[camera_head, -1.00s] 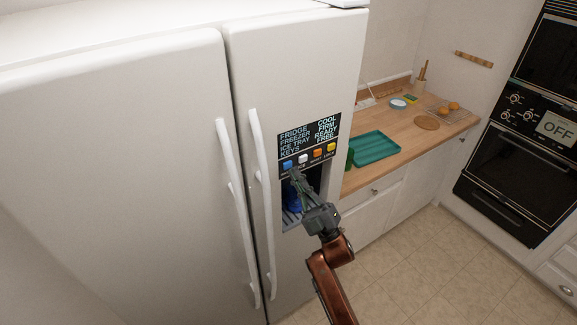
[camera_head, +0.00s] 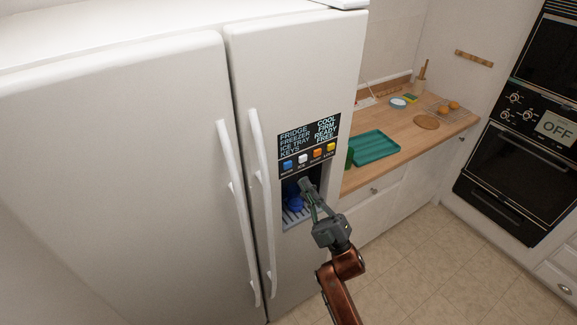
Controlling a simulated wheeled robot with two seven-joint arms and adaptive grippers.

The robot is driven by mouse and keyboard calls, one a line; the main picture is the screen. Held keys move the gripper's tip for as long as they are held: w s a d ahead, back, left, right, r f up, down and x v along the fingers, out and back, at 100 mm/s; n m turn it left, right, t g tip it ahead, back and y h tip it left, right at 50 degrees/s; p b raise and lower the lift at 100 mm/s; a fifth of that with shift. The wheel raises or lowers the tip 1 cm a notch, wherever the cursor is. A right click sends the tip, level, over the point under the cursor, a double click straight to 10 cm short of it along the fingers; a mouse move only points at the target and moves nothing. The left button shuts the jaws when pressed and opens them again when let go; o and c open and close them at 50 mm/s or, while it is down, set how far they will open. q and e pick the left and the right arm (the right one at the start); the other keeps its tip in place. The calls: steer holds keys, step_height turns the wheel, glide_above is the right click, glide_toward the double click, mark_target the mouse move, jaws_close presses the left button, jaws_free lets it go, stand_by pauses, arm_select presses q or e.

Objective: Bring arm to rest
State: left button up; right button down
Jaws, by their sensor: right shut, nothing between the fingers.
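My right gripper (camera_head: 306,186) is shut and empty. It is in front of the dispenser recess (camera_head: 290,215) in the fridge door, below the row of coloured buttons, and looks apart from them. My right arm (camera_head: 341,285) comes up from the bottom of the view in copper-coloured links. A blue object (camera_head: 294,203) sits in the recess, partly hidden by the gripper. The dark panel (camera_head: 309,137) above reads FRIDGE COOL, FREEZER FIRM, ICE TRAY READY, KEYS FREE. My left gripper is not in view.
The white fridge (camera_head: 120,170) fills the left, with two long door handles (camera_head: 262,190) standing out. A wooden counter (camera_head: 385,170) to the right holds a teal tray (camera_head: 375,147). A wall oven (camera_head: 520,165) showing OFF is at far right. Tiled floor (camera_head: 430,265) is clear.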

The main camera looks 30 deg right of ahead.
stand_by(0.4)
steer(key=w+d+f+m+g+h, duration=0.2)
steer(key=d+f+m+g+h, duration=0.35)
steer(key=f+m+h, duration=0.5)
steer(key=s+d+f+m+g, duration=0.1)
steer(key=s+f+g, duration=0.15)
steer(key=f, duration=0.55)
steer(key=s+d+f+m+g, duration=0.1)
steer(key=s+f+g, duration=0.15)
steer(key=f, duration=0.55)
steer(key=s+a+f+m+g+y, duration=0.1)
steer(key=s+a+f+g, duration=0.1)
steer(key=s+f+g, duration=0.7)
steer(key=s+a+f+m+g+y, duration=0.1)
steer(key=s+a+f+m+g, duration=0.15)
steer(key=s+f, duration=0.75)
steer(key=s+a+f+n+g+b, duration=0.1)
steer(key=s+f, duration=0.2)
steer(key=f, duration=1.1)
steer(key=s+f+g, duration=0.1)
steer(key=s+f, duration=0.1)
steer(key=f, duration=1.2)
steer(key=s+f+g+b, duration=0.1)
steer(key=s+f, duration=1.7)
steer(key=s, duration=0.1)
steer(key=shift+s+a+f+n+y, duration=0.15)
steer(key=shift+s+f+n+y, duration=0.15)
steer(key=shift+n+y, duration=0.15)
